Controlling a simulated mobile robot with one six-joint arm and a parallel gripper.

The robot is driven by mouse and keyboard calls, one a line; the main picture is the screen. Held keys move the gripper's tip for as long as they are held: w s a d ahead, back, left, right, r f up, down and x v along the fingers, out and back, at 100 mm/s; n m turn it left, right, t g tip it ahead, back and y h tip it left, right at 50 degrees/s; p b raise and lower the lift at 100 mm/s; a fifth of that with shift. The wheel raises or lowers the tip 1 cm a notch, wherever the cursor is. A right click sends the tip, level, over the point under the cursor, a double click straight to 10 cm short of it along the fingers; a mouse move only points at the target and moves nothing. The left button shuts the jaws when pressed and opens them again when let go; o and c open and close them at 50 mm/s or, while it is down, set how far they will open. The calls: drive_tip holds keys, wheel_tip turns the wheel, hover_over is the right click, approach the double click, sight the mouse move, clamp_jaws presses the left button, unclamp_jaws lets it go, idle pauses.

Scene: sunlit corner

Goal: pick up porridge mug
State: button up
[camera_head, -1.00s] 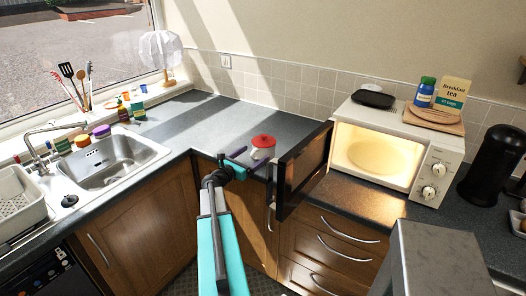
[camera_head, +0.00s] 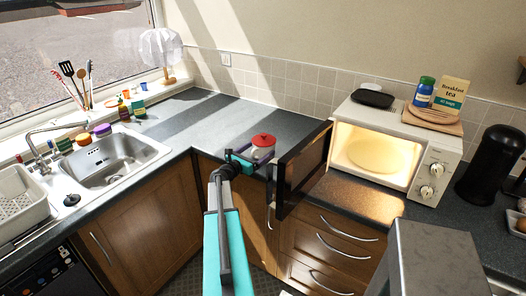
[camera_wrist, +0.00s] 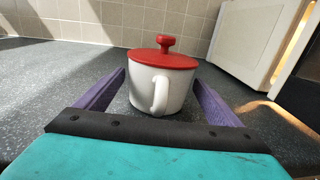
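The porridge mug (camera_wrist: 143,88) is white with a red knobbed lid and stands upright on the dark counter. In the wrist view its handle faces me. In the head view the mug (camera_head: 263,146) is partly hidden by my gripper. My gripper (camera_wrist: 160,85) is open, with one purple finger on each side of the mug. In the head view my gripper (camera_head: 254,158) is at the counter's front edge.
The microwave (camera_head: 377,153) stands right of the mug, lit inside. Its open door (camera_head: 303,170) juts out close to the mug and my gripper. The sink (camera_head: 110,160) is at the left. The counter behind the mug is clear.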

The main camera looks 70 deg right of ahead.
sight(256, 146)
drive_tip(key=c, duration=1.1)
drive_tip(key=shift+r, duration=0.15)
drive_tip(key=shift+c, duration=0.4)
drive_tip(key=shift+r+b, duration=0.8)
drive_tip(key=shift+r, duration=0.6)
drive_tip(key=s+r+b+v, duration=0.2)
drive_tip(key=b+v, duration=0.2)
drive_tip(key=v, duration=1.2)
drive_tip(key=shift+a, duration=0.3)
